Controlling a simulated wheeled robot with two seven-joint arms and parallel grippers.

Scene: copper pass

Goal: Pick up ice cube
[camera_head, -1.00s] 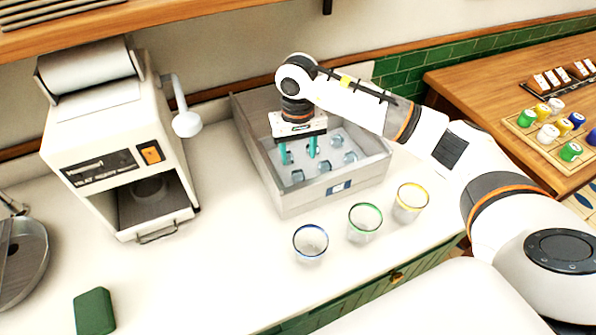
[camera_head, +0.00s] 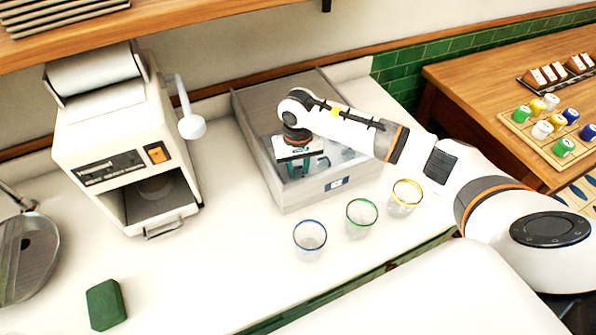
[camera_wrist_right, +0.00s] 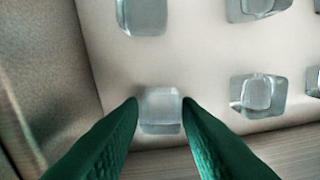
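Several clear ice cubes lie in the grey metal ice bin (camera_head: 305,197) on the counter. My right gripper (camera_head: 295,170) reaches down into the bin from above, near its front left. In the right wrist view, the green fingertips (camera_wrist_right: 160,106) press close on both sides of one ice cube (camera_wrist_right: 160,111), and the gap is about the cube's width. The gripper looks shut on this cube, low by the bin floor. Other ice cubes (camera_wrist_right: 258,95) lie apart around it. My left gripper is not in view.
Three glasses stand before the bin: blue-rimmed (camera_head: 310,241), green-rimmed (camera_head: 361,219) and yellow-rimmed (camera_head: 404,198). A cream machine (camera_head: 125,150) with a spout stands left of the bin. A green block (camera_head: 106,305) lies at front left. The counter's front left is mostly clear.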

